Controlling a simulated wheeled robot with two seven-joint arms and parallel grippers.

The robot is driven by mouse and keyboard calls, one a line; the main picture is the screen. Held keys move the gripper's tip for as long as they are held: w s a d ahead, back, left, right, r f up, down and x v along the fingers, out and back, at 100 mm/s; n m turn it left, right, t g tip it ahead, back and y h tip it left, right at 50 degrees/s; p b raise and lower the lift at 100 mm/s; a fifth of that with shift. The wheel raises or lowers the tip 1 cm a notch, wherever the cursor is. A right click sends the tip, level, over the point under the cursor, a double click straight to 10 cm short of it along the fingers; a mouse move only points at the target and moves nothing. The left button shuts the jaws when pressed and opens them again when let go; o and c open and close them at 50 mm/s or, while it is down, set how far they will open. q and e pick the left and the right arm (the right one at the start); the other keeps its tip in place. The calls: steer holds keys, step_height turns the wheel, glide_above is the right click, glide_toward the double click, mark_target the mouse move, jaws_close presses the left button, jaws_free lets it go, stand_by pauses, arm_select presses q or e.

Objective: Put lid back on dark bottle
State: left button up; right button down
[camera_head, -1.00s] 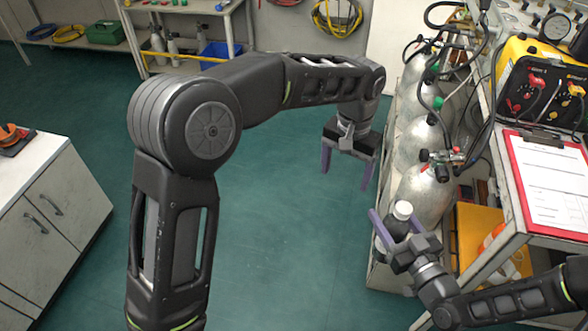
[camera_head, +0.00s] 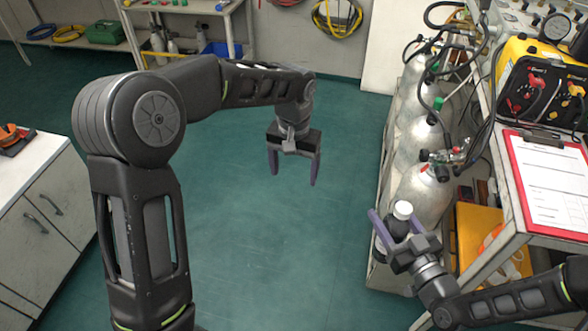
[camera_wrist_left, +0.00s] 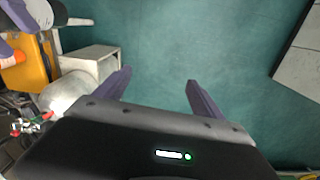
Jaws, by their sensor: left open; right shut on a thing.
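A dark bottle (camera_head: 397,229) stands roughly upright in my right gripper (camera_head: 403,220), which is shut around it beside the gas cylinders. A white lid (camera_head: 403,209) shows on top of the bottle; how firmly it is seated cannot be told. My left gripper (camera_head: 294,170) is open and empty, pointing down over the floor, left of the bottle and apart from it. In the left wrist view its two fingers (camera_wrist_left: 158,90) are spread with only green floor between them. Part of my right gripper shows at the top left of that view.
Grey gas cylinders (camera_head: 423,190) with hoses stand in a rack at the right. A bench with a red clipboard (camera_head: 515,175) and a yellow case (camera_head: 540,60) is beyond it. A white cabinet (camera_head: 45,190) is at the left. The green floor between is free.

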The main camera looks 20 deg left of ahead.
stand_by(0.3)
arm_select(q)
steer(key=s+d+f+h, duration=0.1)
steer(key=s+d+f, duration=0.3)
steer(key=f, duration=0.5)
steer(key=s+d+f+h, duration=0.2)
steer(key=s+d+f, duration=0.2)
steer(key=f, duration=0.5)
steer(key=s+d+f+n, duration=0.1)
steer(key=s+d+f, duration=0.1)
steer(key=s+f, duration=0.3)
steer(key=s+d+f+h, duration=0.1)
steer(key=s+f, duration=0.4)
steer(key=s, duration=0.6)
steer(key=shift+s+d+n+t, duration=0.4)
steer(key=shift+d, duration=0.4)
arm_select(e)
steer(key=shift+w+r, duration=0.1)
steer(key=shift+r, duration=0.05)
